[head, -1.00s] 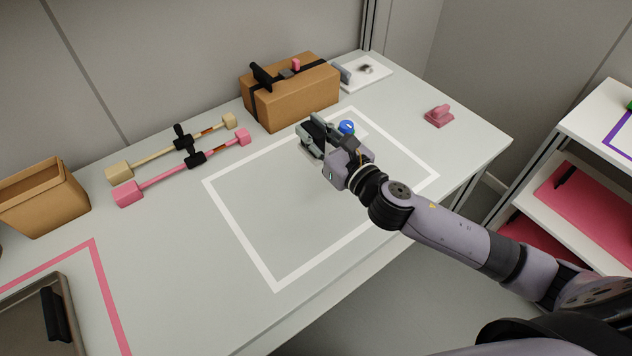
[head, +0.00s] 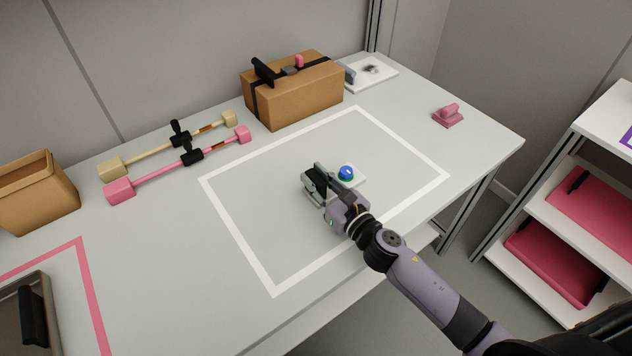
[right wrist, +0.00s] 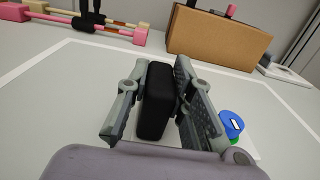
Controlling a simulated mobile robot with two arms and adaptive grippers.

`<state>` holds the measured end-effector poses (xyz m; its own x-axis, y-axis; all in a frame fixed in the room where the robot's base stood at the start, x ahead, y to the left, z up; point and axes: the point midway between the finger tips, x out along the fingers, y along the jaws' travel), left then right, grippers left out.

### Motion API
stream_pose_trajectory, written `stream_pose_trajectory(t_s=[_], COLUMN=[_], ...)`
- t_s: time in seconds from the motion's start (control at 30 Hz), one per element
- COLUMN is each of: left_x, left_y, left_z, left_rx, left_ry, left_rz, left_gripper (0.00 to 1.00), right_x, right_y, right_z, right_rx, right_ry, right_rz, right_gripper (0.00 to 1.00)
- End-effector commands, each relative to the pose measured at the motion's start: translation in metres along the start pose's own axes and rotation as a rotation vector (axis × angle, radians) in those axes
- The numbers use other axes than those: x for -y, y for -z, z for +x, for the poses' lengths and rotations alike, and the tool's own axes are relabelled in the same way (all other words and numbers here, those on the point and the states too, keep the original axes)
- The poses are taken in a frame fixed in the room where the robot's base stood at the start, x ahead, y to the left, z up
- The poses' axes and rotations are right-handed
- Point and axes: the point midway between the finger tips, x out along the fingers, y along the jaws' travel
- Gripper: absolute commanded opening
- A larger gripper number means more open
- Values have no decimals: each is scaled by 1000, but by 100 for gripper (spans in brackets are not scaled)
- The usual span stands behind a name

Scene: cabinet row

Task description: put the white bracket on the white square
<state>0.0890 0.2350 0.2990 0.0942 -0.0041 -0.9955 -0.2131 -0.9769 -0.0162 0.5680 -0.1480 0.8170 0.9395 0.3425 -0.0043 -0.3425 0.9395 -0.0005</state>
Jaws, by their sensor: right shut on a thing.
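The white bracket (head: 355,181) carries a blue and green knob (head: 346,173) and a black handle, which shows best in the right wrist view (right wrist: 156,100). My right gripper (head: 317,182) is shut on the black handle, with one finger on each side. The bracket is inside the white square outline (head: 236,234) on the grey table, right of its middle. The gripper hides part of the bracket, and I cannot tell whether its underside touches the table. My left gripper is not in view.
A cardboard box (head: 300,100) stands behind the square. Pink and cream bars (head: 165,172) lie at the back left, near an open brown bin (head: 40,195). A pink block (head: 447,115) sits at the right. The square's left part is clear.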

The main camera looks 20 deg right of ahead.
Motion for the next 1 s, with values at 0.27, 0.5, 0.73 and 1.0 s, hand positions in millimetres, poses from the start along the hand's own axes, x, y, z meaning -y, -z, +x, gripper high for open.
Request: stream_pose_trajectory(t_s=[0.27, 0.5, 0.73, 1.0], left_x=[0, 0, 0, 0], left_y=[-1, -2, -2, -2], left_z=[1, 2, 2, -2], left_rx=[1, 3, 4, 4], left_ry=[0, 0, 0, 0], left_rz=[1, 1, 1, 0], left_gripper=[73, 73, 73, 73], right_x=[0, 0, 0, 0], right_y=[-2, 1, 1, -3], right_z=[1, 0, 0, 0], right_rx=[5, 1, 1, 1], right_ry=[-1, 0, 0, 0], right_rz=[-3, -2, -2, -2], right_gripper=[0, 32, 41, 41])
